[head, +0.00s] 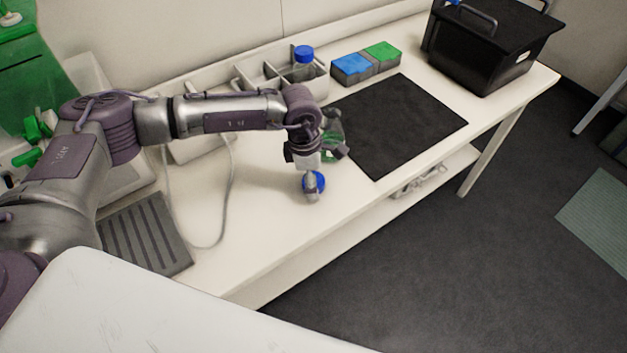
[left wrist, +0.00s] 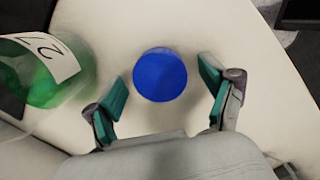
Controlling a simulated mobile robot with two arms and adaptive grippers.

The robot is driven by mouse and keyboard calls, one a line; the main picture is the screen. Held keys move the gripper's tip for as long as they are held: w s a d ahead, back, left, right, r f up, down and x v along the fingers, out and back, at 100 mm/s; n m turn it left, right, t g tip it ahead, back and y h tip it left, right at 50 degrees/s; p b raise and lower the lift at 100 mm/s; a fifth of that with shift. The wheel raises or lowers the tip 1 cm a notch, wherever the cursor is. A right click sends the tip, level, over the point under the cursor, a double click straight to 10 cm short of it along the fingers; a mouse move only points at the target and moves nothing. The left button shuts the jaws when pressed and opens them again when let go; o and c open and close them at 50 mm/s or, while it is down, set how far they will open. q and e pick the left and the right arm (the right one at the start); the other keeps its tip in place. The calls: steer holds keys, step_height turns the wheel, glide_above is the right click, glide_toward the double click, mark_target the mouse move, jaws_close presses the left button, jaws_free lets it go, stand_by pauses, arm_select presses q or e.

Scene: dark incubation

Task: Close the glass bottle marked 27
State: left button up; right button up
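The bottle marked 27 shows in the left wrist view (left wrist: 42,75) as green glass with a white label, to the left of my fingers. In the head view the green bottle (head: 334,126) stands on the bench behind my left gripper, partly hidden; its neck is covered by my arm. A round blue cap (left wrist: 160,76) lies below my left gripper, between its fingertips, with a gap on each side. The cap also shows in the head view (head: 317,181), partly covered. My left gripper (head: 312,188) points down, open and empty. My right gripper is out of view.
A clear bottle with a blue cap (head: 303,58) stands in a white divided rack. A black box (head: 485,50) stands far right. The bench's front edge is close.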

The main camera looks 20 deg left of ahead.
arm_select(q)
steer(key=c, duration=0.8)
steer(key=shift+o, duration=0.2)
steer(key=shift+r, duration=0.6)
step_height(320, 180, up, 2)
steer(key=shift+w+r+b, duration=0.1)
steer(key=shift+r+b, duration=0.1)
steer(key=shift+b, duration=0.45)
steer(key=s+d+r+b, duration=0.2)
steer(key=d+r, duration=0.5)
steer(key=d, duration=0.4)
steer(key=shift+s+d+r+b, duration=0.2)
steer(key=shift+s+b, duration=0.15)
steer(key=shift+s, duration=0.35)
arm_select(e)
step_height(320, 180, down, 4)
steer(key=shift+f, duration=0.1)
arm_select(q)
steer(key=shift+a, duration=0.1)
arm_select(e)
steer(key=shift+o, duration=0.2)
